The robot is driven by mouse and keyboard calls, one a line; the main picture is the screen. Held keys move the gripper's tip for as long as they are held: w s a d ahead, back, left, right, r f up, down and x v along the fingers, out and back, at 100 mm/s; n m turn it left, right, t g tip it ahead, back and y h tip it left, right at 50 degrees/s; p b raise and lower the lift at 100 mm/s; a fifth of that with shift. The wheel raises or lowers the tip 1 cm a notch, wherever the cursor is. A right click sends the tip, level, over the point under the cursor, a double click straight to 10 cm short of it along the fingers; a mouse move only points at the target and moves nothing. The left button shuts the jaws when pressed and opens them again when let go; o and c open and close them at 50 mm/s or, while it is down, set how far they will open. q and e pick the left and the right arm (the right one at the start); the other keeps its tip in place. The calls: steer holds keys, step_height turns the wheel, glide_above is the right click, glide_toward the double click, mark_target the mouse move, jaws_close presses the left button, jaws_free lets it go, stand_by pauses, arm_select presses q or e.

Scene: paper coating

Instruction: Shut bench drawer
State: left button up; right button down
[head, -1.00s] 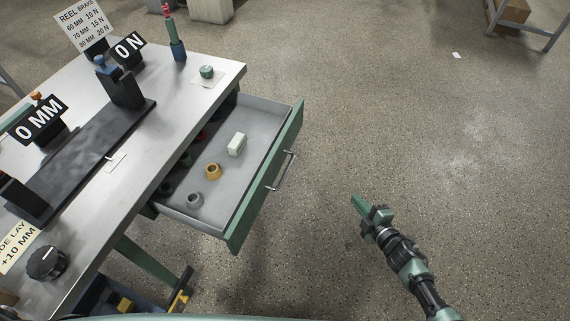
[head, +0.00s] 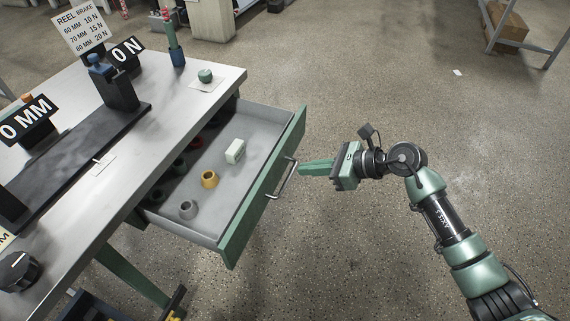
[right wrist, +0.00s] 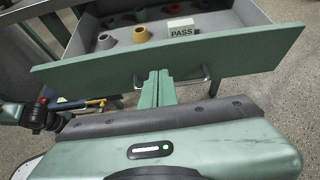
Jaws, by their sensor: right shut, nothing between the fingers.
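The bench drawer (head: 237,228) stands pulled out from the right side of the metal bench (head: 190,95). Its green front carries a silver bar handle (head: 283,180). Inside lie a yellow ring (head: 209,179), a grey ring (head: 188,209), a pale block (head: 235,151) and darker rings near the bench. My right gripper (head: 302,168) is shut and empty, its fingertips pointing at the drawer front close to the handle. In the right wrist view, the shut fingers (right wrist: 157,85) lie in front of the drawer front (right wrist: 100,70) by the handle (right wrist: 198,82); contact is unclear.
Signs, a dark rail fixture (head: 70,160) and a green knob (head: 205,75) on a card sit on the bench top. A shelf with a cardboard box (head: 503,25) stands far right.

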mark_target(274, 165)
steer(key=a, duration=0.1)
steer(key=w+a+f, duration=0.1)
steer(key=a, duration=0.3)
steer(key=shift+w+a+f, duration=0.15)
steer(key=shift+w, duration=0.2)
arm_select(q)
steer(key=shift+s+f, duration=0.15)
arm_select(e)
steer(key=shift+w+a, duration=0.15)
steer(key=shift+a, duration=0.25)
